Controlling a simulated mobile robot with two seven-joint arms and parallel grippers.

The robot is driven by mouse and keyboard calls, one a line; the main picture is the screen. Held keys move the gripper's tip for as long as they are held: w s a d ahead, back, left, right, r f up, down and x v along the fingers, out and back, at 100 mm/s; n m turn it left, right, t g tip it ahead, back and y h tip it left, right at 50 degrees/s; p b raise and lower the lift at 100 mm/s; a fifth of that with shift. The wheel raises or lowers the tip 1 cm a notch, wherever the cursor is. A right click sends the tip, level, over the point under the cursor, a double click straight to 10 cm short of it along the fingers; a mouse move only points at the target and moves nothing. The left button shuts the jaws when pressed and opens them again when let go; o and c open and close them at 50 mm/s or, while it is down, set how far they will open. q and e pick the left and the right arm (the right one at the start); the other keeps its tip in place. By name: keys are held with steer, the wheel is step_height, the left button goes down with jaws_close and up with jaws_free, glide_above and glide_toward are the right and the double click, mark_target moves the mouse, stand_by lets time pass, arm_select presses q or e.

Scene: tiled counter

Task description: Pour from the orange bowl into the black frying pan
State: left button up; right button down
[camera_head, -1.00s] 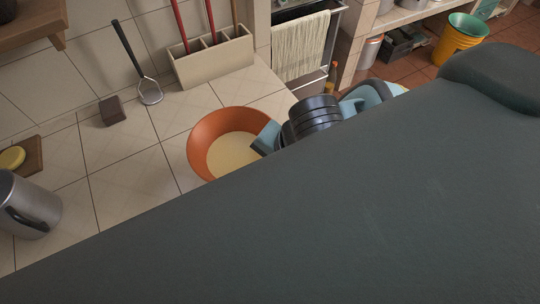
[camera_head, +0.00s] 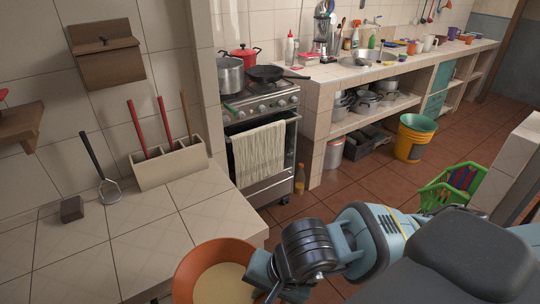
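The orange bowl (camera_head: 198,262) is at the bottom of the head view, by the counter's front corner, and holds a pale yellow content. Its lower part is cut off by the frame. My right gripper (camera_head: 262,272) is at the bowl's right rim and looks shut on it; the fingertips are partly hidden. I cannot tell whether the bowl is lifted off the counter. The black frying pan (camera_head: 270,73) sits on the stove at the back, its handle pointing right. My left gripper is not in view.
A grey pot (camera_head: 230,77) and a red pot (camera_head: 244,54) stand beside the pan on the stove (camera_head: 262,106). A utensil holder (camera_head: 170,166) and a dark block (camera_head: 71,209) are on the tiled counter (camera_head: 120,245). Floor shows between counter and stove.

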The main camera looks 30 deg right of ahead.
steer(key=w+d+f+n+g+y, duration=0.1)
steer(key=w+d+f+n+g, duration=0.1)
steer(key=d+f+n, duration=0.4)
step_height(320, 180, down, 2)
steer(key=n+g, duration=0.1)
steer(key=n, duration=0.2)
steer(key=shift+w+f+y, duration=0.15)
steer(key=shift+w+y, duration=0.15)
